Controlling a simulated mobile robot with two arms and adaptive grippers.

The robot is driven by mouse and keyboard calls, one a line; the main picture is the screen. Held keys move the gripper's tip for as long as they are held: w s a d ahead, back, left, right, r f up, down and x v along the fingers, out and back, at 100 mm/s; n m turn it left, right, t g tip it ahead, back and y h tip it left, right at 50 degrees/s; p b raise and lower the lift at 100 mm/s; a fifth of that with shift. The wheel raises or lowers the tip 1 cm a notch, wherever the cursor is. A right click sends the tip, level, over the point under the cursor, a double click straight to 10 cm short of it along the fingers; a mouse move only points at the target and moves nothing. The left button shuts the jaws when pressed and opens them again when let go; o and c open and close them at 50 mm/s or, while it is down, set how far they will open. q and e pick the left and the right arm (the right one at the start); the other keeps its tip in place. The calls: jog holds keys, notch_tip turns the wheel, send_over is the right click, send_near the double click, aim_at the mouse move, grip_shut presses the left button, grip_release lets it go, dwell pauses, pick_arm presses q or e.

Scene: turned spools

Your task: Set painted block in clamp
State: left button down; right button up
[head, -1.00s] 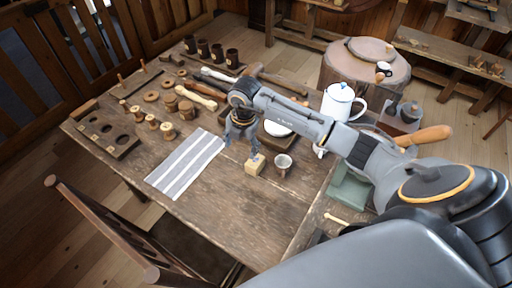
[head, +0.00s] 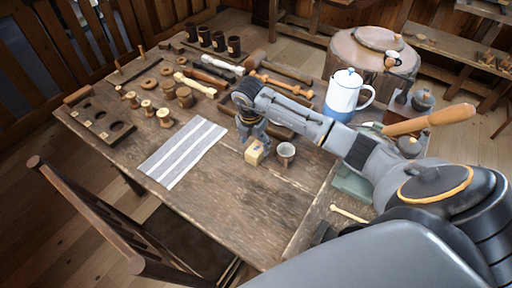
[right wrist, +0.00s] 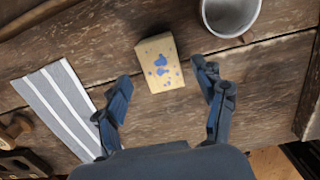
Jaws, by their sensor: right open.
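The painted block (head: 255,153), a small pale wooden block with blue paint spots, sits on the workbench beside a grey cup. In the right wrist view the block (right wrist: 160,62) lies just ahead of and between the spread fingertips. My right gripper (head: 252,133) is open and empty, just above and behind the block in the head view; its two fingers (right wrist: 161,78) stand apart in the wrist view. My left gripper is out of view.
The grey cup (head: 286,152) stands close right of the block. A striped cloth (head: 183,152) lies to the left. A white and blue pot (head: 345,92) stands behind my right arm. Spools and tools fill the back left. The bench's front middle is clear.

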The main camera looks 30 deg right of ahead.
aim_at(256, 149)
jog(key=f+b, duration=0.2)
jog(key=f, duration=0.1)
jog(key=f+b, duration=0.1)
jog(key=shift+d+f, duration=0.3)
jog(key=shift+r, duration=0.1)
jog(key=shift+c, duration=0.4)
jog(key=c, duration=1.3)
jog(key=shift+r, duration=0.1)
jog(key=shift+c, duration=0.2)
